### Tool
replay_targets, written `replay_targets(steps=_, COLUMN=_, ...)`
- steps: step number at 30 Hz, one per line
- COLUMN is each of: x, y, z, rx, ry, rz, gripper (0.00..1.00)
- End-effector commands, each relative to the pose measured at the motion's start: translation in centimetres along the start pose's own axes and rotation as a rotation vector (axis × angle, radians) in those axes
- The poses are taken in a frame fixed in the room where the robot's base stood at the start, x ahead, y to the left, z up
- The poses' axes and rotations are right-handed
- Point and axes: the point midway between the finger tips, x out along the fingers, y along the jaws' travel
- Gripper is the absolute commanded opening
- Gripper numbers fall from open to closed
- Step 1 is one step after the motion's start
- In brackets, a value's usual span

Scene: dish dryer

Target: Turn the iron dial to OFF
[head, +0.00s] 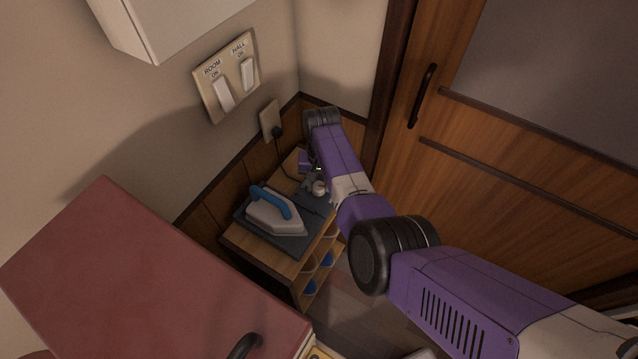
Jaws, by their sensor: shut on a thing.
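The iron (272,221), with a pale body and a blue handle, rests on a dark mat (297,243) on a small wooden shelf unit. A small pale round knob, which looks like the iron dial (320,188), sits near the mat's far right part. My gripper (316,184) reaches down to it from above and is shut on it. The fingers are small and partly hidden by my purple wrist. The dial's markings and the way it points cannot be read.
A wall outlet (270,120) with a black plug and cord is behind the unit. Room and hall switches (227,78) are above it. A red-topped cabinet (140,270) stands at left front. A wooden door (530,150) is at right.

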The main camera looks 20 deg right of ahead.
Motion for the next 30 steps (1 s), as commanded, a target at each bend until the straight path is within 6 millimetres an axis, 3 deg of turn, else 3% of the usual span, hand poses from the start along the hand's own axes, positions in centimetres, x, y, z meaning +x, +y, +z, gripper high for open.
replay_targets(steps=30, x=-0.01, y=0.01, z=-0.15, rx=-0.966, ry=-0.024, rz=0.001, gripper=0.0)
